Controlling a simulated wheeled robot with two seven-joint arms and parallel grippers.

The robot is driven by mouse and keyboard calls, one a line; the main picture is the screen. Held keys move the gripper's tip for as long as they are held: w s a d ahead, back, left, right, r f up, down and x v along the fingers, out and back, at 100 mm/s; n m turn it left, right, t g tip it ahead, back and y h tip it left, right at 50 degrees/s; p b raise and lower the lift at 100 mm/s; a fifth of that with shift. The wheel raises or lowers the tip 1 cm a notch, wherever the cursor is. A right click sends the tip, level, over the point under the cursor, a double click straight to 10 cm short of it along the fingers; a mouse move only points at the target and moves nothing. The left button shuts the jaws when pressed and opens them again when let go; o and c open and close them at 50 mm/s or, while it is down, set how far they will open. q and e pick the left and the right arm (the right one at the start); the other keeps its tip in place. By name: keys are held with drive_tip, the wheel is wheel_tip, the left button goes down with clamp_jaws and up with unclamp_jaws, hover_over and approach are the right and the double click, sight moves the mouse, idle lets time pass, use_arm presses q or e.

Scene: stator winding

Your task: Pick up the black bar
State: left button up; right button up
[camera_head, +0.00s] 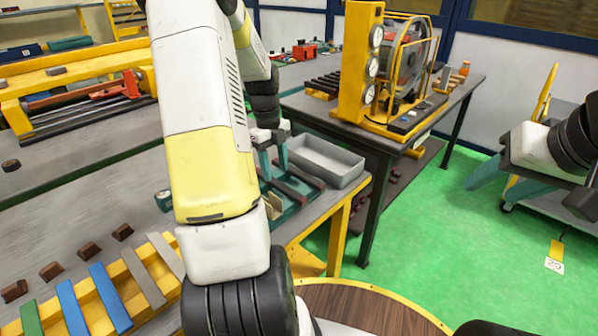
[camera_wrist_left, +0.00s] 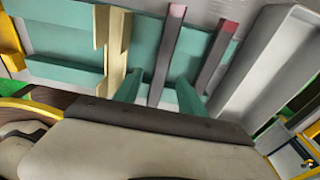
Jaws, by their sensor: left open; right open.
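Two dark bars lie side by side on a teal holder (camera_head: 268,215) in the head view. One black bar (camera_head: 289,190) lies below my left gripper (camera_head: 274,157). The other bar (camera_head: 306,176) is to its right, beside the grey bin. In the left wrist view my left gripper (camera_wrist_left: 158,88) is open, its two teal fingers either side of one black bar (camera_wrist_left: 163,65) with a reddish end. The second bar (camera_wrist_left: 217,57) is outside the right finger. Contact cannot be told. My right gripper (camera_head: 508,184) is open and empty, far right above the green floor.
A grey bin (camera_head: 345,165) stands right of the bars; its wall (camera_wrist_left: 262,50) is close in the wrist view. A yellow rack (camera_head: 95,302) with coloured bars is at lower left. A yellow machine (camera_head: 358,60) stands on the back table. My left arm hides the middle.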

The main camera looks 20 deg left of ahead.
sight(278, 183)
use_arm(q)
drive_tip(key=f, duration=0.4)
drive_tip(key=shift+d+f, duration=0.1)
drive_tip(key=shift+d, duration=0.25)
clamp_jaws()
idle(1.0)
